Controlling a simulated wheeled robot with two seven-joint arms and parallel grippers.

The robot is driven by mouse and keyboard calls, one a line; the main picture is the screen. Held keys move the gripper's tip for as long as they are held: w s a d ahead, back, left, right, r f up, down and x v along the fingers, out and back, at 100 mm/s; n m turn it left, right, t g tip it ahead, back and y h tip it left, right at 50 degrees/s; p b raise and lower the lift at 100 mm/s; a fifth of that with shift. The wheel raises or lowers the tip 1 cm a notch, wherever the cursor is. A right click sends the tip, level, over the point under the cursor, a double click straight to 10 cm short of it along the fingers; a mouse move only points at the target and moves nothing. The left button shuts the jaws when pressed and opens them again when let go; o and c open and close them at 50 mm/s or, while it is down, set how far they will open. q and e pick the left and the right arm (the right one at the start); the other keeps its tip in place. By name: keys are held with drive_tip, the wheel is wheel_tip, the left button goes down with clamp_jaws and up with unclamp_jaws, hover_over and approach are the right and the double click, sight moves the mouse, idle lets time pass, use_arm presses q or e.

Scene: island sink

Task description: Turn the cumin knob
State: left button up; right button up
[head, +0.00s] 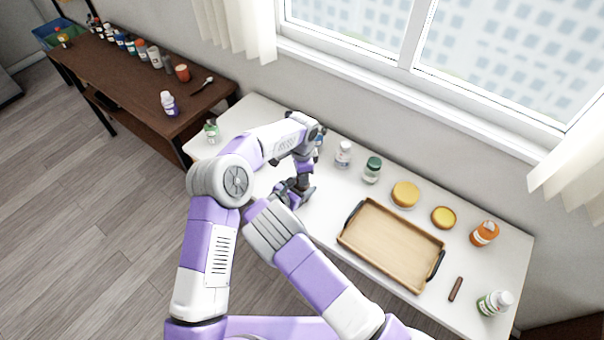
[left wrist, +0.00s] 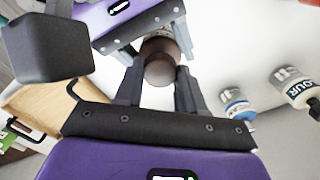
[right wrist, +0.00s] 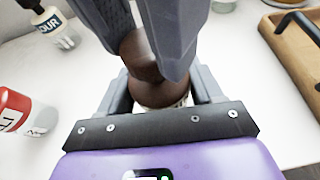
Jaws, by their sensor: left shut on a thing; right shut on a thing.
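The cumin jar is a small container with a dark brown knob (left wrist: 160,72) on top and a pale labelled body mostly hidden. Its label cannot be read. My left gripper (head: 305,181) is shut on the knob, its dark fingers on either side of it in the left wrist view. My right gripper (right wrist: 160,98) is shut on the lower part of the jar, just below the left fingers. In the right wrist view, the brown top (right wrist: 142,62) shows between both grippers. In the head view the arms and grippers hide the jar, above the white counter.
A wooden tray (head: 388,280) with dark handles lies right of the grippers. A white jar (head: 343,155), a green-lidded jar (head: 372,171) and two yellow round things (head: 405,194) stand behind it. An orange bottle (head: 485,234) is at far right. A brown table (head: 120,82) with several jars stands left.

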use_arm(q)
drive_tip(key=o, duration=1.1)
wheel_tip(320, 180, up, 12)
drive_tip(key=shift+r, duration=0.1)
